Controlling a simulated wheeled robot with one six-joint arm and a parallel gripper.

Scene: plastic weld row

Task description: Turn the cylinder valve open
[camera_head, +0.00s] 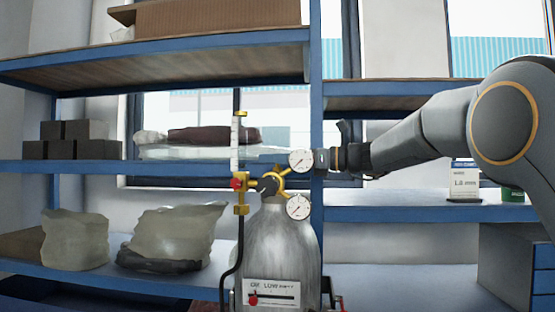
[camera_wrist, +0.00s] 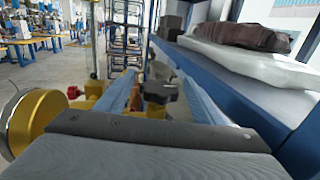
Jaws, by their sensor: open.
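The grey gas cylinder (camera_head: 278,240) stands upright in the middle of the head view, with brass fittings on top. Its black valve knob (camera_head: 268,186) sits on the brass valve, left of the two round gauges. In the wrist view the knob (camera_wrist: 160,92) is dark and lobed, ahead of my gripper (camera_wrist: 160,80). The two fingers stand apart, one on either side of the knob in that picture. I cannot tell whether they touch it. In the head view my gripper (camera_head: 325,160) comes in from the right, its tips unclear by the upper gauge.
The upper gauge (camera_head: 301,161) and lower gauge (camera_head: 298,207) are close to the gripper. A flow tube (camera_head: 237,140) and red knob (camera_head: 237,184) stand left of the valve. Blue shelving (camera_head: 150,167) with bags and boxes runs behind the cylinder.

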